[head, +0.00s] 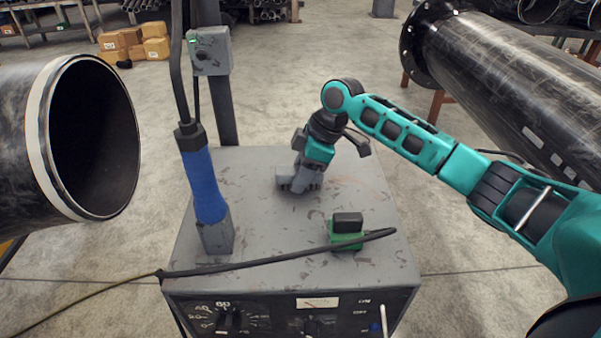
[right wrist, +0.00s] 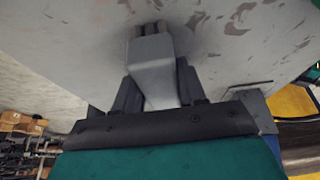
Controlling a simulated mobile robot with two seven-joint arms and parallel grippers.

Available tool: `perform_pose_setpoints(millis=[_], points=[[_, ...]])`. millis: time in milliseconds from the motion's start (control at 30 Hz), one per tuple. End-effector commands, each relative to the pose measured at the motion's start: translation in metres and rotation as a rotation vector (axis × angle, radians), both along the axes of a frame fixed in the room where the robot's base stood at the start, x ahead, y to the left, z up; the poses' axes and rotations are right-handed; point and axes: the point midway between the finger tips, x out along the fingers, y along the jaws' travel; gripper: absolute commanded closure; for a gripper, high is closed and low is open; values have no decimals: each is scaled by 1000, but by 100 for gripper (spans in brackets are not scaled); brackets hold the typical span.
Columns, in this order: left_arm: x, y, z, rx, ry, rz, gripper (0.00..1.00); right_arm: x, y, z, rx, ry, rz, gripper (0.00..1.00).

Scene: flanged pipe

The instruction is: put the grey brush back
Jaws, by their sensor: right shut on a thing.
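My right gripper (head: 301,178) is low over the far middle of the grey cart top (head: 265,225). It is shut on a grey object that looks like the grey brush (right wrist: 153,68). In the right wrist view the brush is a tapered grey body between the two dark fingers (right wrist: 156,92), with a darker ribbed block at its far end, close to the worn grey surface. In the head view the gripper and wrist partly hide the brush, and I cannot tell whether it touches the cart top. My left gripper is in neither view.
A green block with a dark top (head: 346,231) sits near the cart's front right. A blue-handled tool (head: 203,185) stands upright at the left. A black cable (head: 280,262) crosses the front. Large pipes flank the cart, left (head: 42,140) and right (head: 500,80).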

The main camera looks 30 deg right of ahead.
Motion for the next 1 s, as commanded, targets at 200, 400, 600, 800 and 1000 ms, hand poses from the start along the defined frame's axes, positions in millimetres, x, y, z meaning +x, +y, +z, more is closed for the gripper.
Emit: perform_pose_setpoints(millis=[200,400,600,800,1000], points=[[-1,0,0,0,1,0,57,0,0,-2,0,0,0,46],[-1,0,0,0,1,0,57,0,0,-2,0,0,0,34],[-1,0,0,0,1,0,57,0,0,0,0,0,0,34],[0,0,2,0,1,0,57,-3,-9,25,-1,-2,-1,34],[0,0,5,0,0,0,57,-11,-24,66,-1,-4,-2,34]])
